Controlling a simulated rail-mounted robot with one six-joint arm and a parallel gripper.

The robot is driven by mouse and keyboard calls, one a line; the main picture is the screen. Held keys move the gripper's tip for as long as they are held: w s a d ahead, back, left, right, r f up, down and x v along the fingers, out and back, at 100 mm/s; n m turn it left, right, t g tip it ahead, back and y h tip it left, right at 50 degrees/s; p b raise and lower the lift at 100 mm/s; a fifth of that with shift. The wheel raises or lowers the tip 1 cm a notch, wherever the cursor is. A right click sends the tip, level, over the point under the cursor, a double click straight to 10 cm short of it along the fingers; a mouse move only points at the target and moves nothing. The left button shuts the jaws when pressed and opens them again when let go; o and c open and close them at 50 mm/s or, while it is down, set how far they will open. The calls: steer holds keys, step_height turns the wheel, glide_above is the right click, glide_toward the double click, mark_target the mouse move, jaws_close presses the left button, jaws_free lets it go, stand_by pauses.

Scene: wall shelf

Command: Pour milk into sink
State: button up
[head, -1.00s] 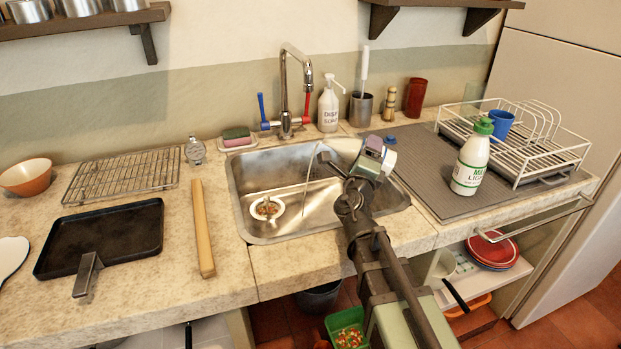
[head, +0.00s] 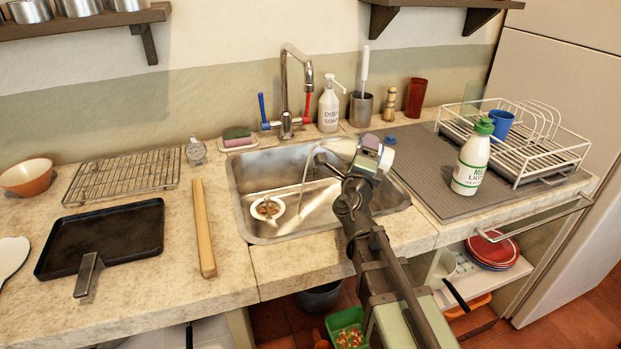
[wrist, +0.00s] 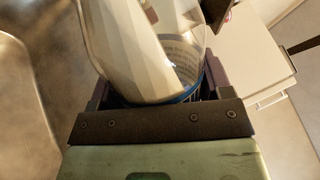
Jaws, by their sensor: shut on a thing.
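My gripper (head: 368,158) is over the right part of the metal sink (head: 243,165). It is shut on a pale container (wrist: 145,55), which fills the middle of the wrist view. The container has a clear part and a blue rim, and it looks tilted. In the head view its whitish side (head: 342,149) shows just left of the gripper. A thin pale stream (head: 305,185) falls from near there into the sink. A white milk bottle (head: 467,172) with a green cap stands upright on the grey draining mat, apart from the gripper.
The tap (head: 284,95) and soap bottle (head: 328,108) stand behind the sink. A drain strainer (head: 267,208) with scraps lies in the basin. A dish rack (head: 545,155) is at right; a wooden stick (head: 203,230) and black pan (head: 105,237) are at left.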

steer(key=shift+a+n, duration=0.35)
steer(key=shift+n, duration=0.15)
stand_by(1.0)
steer(key=shift+w+a+r+n+t+y, duration=0.15)
steer(key=shift+n+y, duration=0.35)
steer(key=shift+n, duration=0.65)
steer(key=shift+s+a+r+n+t+y, duration=0.15)
steer(key=shift+n+y, duration=0.35)
steer(key=shift+n, duration=0.65)
stand_by(4.2)
